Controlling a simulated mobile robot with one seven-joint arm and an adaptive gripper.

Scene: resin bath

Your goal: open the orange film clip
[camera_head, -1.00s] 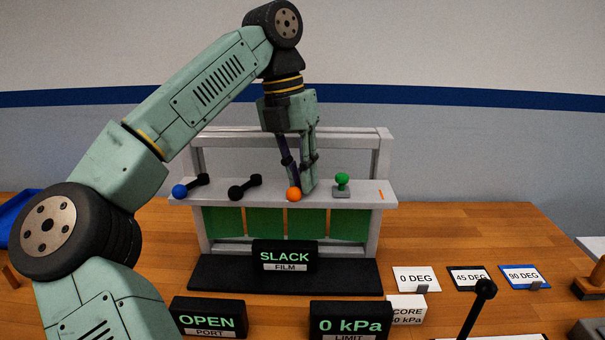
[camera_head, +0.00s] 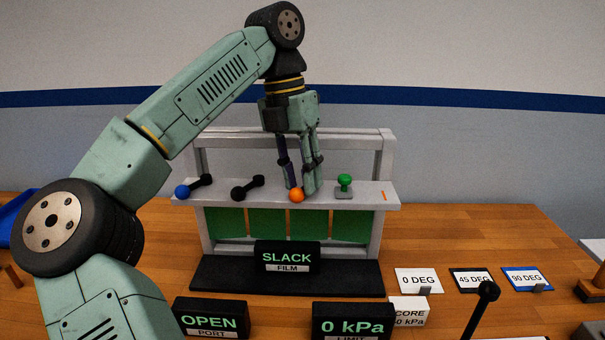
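The orange film clip (camera_head: 297,195) shows as an orange ball at the front edge of the grey frame's shelf (camera_head: 362,199). My gripper (camera_head: 301,190) points down at the shelf right behind the orange ball. Its fingers hide the rest of the clip's lever. The fingers stand a little apart, but I cannot tell whether they touch or hold the clip. Green film panels (camera_head: 307,224) hang below the shelf.
A blue-ended lever (camera_head: 194,187) and a black lever (camera_head: 247,188) lie left of my gripper. A green knob (camera_head: 344,181) stands upright to the right. Signs reading SLACK (camera_head: 287,257), OPEN (camera_head: 209,318) and 0 kPa (camera_head: 352,321) stand in front.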

